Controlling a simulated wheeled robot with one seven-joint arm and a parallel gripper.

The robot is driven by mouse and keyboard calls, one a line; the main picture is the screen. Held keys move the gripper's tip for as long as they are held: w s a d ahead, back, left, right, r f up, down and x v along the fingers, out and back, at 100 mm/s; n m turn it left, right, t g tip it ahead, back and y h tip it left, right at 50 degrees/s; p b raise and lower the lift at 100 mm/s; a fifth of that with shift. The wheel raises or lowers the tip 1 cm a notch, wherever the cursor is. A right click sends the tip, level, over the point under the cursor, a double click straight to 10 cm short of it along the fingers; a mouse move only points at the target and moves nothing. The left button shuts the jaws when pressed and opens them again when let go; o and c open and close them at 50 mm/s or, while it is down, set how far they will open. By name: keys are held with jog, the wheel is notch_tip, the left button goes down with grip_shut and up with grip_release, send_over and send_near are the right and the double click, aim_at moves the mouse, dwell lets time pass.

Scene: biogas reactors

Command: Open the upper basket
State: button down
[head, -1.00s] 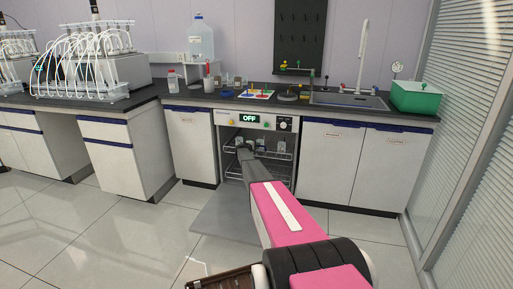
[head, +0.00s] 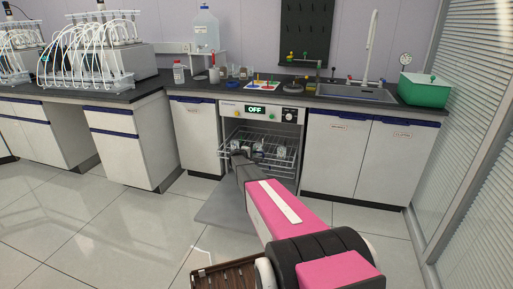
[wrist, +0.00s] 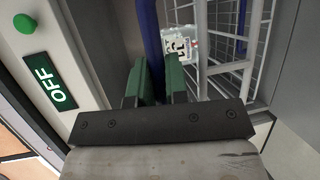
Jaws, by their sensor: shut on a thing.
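The upper basket (head: 289,157) is a wire rack in the washer under the counter. It sticks out of the washer's opening, with small pieces that look like glassware in it. My gripper (head: 238,155) is at the basket's front left part.
Closed white cabinets (head: 340,155) stand to the right of the washer and more to the left. The counter above holds a sink (head: 355,93), a green bin (head: 425,93) and bottles. A brown slatted tray (head: 222,278) shows at the bottom. The tiled floor at left is clear.

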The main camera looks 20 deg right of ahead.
jog(key=s+a, duration=0.9)
jog(key=s, duration=0.4)
jog(key=shift+s+a, duration=0.15)
jog(key=shift+s, duration=0.2)
jog(key=c, duration=1.1)
grip_release()
jog(key=shift+c, duration=0.2)
jog(key=v, duration=1)
jog(key=shift+s+a, duration=0.2)
jog(key=shift+a, duration=0.15)
jog(key=shift+r, duration=0.1)
